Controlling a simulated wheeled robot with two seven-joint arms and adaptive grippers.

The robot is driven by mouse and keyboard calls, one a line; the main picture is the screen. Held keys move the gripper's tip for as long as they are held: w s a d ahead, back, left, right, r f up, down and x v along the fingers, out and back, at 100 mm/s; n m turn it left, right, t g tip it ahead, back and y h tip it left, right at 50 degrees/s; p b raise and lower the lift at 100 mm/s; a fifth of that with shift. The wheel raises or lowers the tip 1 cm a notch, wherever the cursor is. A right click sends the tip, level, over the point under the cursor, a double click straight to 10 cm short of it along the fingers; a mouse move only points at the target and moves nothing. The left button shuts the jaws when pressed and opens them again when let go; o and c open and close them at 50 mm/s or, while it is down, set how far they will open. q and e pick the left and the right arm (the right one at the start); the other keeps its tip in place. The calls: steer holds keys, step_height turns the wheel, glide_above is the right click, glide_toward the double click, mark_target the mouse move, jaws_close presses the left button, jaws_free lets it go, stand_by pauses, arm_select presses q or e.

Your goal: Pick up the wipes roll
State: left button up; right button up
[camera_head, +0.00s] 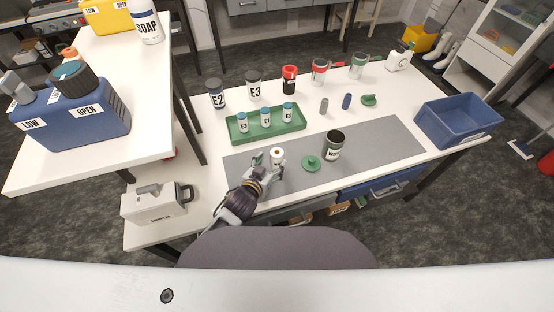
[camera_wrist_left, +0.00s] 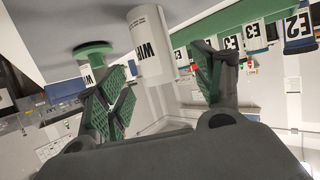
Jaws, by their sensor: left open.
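The wipes roll (camera_head: 277,153) is a white cylinder standing upright on the grey mat near its left part. It also shows in the left wrist view (camera_wrist_left: 153,45), with dark lettering on its side. My left gripper (camera_head: 267,165) is at the near left side of the roll. In the left wrist view my left gripper (camera_wrist_left: 160,84) has its green-padded fingers spread wide, with the roll seen between and beyond them. I cannot tell whether a finger touches the roll. My right gripper is not in view.
A green lid (camera_head: 311,164) and a dark jar (camera_head: 334,146) stand right of the roll. A green tray (camera_head: 238,136) with small bottles is behind it. A blue bin (camera_head: 458,121) stands at the right and a white canister (camera_head: 158,203) at the left. The mat's right part is clear.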

mark_target(274, 159)
arm_select(q)
steer(key=shift+w+d+f, duration=0.1)
steer(key=shift+w+d, duration=0.05)
steer(key=shift+w, duration=0.15)
steer(key=shift+r+x, duration=0.2)
steer(key=shift+x, duration=2.45)
steer(key=shift+d, duration=0.15)
steer(key=c, duration=1.1)
